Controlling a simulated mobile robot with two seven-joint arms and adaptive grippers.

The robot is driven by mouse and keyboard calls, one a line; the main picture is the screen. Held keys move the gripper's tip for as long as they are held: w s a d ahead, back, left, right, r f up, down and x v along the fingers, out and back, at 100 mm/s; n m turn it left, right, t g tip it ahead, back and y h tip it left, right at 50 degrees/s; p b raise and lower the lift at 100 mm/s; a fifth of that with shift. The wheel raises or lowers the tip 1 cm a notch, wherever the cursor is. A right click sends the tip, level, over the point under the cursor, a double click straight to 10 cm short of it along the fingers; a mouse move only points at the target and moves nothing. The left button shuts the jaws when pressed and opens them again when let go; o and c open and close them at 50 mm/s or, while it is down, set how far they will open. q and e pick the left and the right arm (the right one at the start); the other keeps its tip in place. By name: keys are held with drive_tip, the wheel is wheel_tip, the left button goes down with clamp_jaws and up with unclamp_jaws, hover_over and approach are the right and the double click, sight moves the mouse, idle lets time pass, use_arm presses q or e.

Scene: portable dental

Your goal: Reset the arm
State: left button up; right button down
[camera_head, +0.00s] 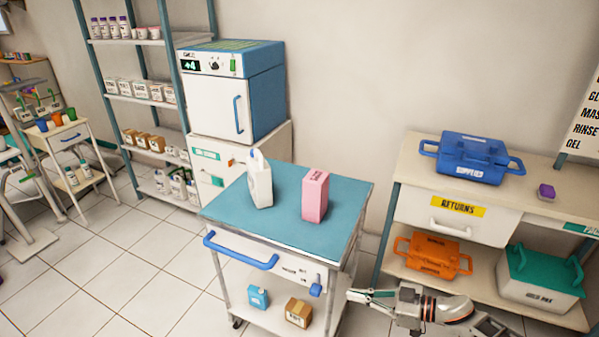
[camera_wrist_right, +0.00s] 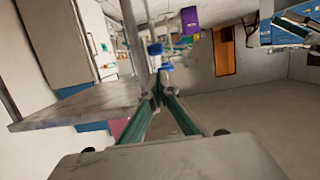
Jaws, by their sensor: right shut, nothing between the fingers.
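My right gripper (camera_head: 372,295) comes in from the lower right in the head view, low beside the right side of the cart. Its fingers are shut with nothing between them. In the right wrist view the two green-lined fingers (camera_wrist_right: 160,95) meet at their tips. The cart (camera_head: 228,212) has a teal top that carries a white bottle (camera_head: 260,182) and a pink box (camera_head: 315,195), both upright. My left gripper is not in the head view.
A shelf unit (camera_head: 412,172) at the right holds a blue case (camera_head: 470,158), an orange case (camera_head: 434,255) and a teal-lidded box (camera_head: 540,278). A blue-topped cabinet (camera_head: 268,100) stands behind the cart.

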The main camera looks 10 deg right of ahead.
drive_tip(key=s+a+m+t+h, duration=0.2)
drive_tip(key=s+a+m+t, duration=0.15)
drive_tip(key=a+t, duration=0.2)
drive_tip(key=s+f+m+g+h, duration=0.1)
drive_tip(key=s+f+h, duration=0.3)
drive_tip(key=s, duration=0.4)
drive_tip(key=s+d+f+m+g+h, duration=0.1)
drive_tip(key=s+f+m+g+h, duration=0.1)
drive_tip(key=s, duration=0.7)
drive_tip(key=shift+s+d+f+h, duration=0.2)
drive_tip(key=shift+d+f+h, duration=0.05)
drive_tip(key=shift+f+h, duration=0.7)
drive_tip(key=shift+r+m, duration=0.1)
drive_tip(key=shift+m, duration=0.15)
